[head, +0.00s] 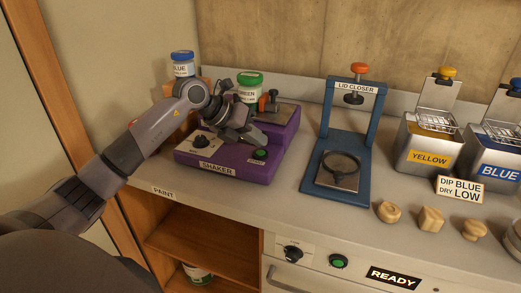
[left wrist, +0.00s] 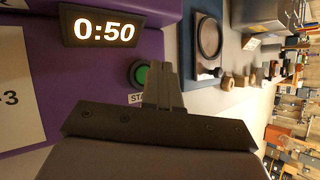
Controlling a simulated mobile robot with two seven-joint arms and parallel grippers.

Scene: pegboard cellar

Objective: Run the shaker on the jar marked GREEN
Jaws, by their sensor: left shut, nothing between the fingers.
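The purple shaker (head: 222,172) stands on the counter at centre left, with a black knob and a green start button (head: 260,155) on its front. A jar with a green lid marked GREEN (head: 249,84) stands at the shaker's rear, beside an orange-handled clamp (head: 270,103); my arm hides part of this. My left gripper (head: 261,138) is shut and empty, its fingertips just above the button. In the left wrist view the fingertips (left wrist: 168,78) show beside the green button (left wrist: 139,73); contact cannot be told. The shaker's display (left wrist: 103,29) reads 0:50. My right gripper is not in view.
A jar with a blue lid (head: 182,62) stands behind my left arm. A blue lid closer (head: 319,183) stands right of the shaker. Yellow (head: 429,160) and blue (head: 497,168) tins and several wooden knobs (head: 430,219) are further right.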

